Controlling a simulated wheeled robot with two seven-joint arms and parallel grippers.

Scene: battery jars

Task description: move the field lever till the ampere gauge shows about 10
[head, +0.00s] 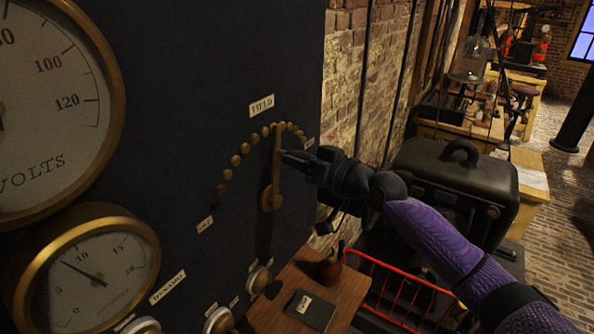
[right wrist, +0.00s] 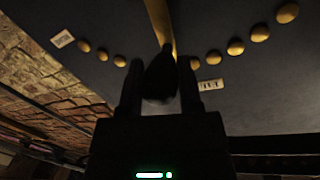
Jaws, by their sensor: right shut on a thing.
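The brass field lever (head: 276,178) stands nearly upright on the dark panel, below the "FIELD" label and against an arc of brass studs (head: 236,160). My right gripper (head: 286,157) reaches in from the right and is shut on the lever's handle. In the right wrist view the dark handle (right wrist: 161,76) sits between the fingers (right wrist: 160,88), with the brass lever (right wrist: 160,22) behind it. The ampere gauge (head: 104,303), marked "DYNAMO" beside it, is at lower left; its needle points between 5 and 10, at roughly 8. My left gripper is out of view.
A large volts gauge (head: 50,180) is above the ampere gauge. Knobs (head: 218,320) line the panel's lower edge.

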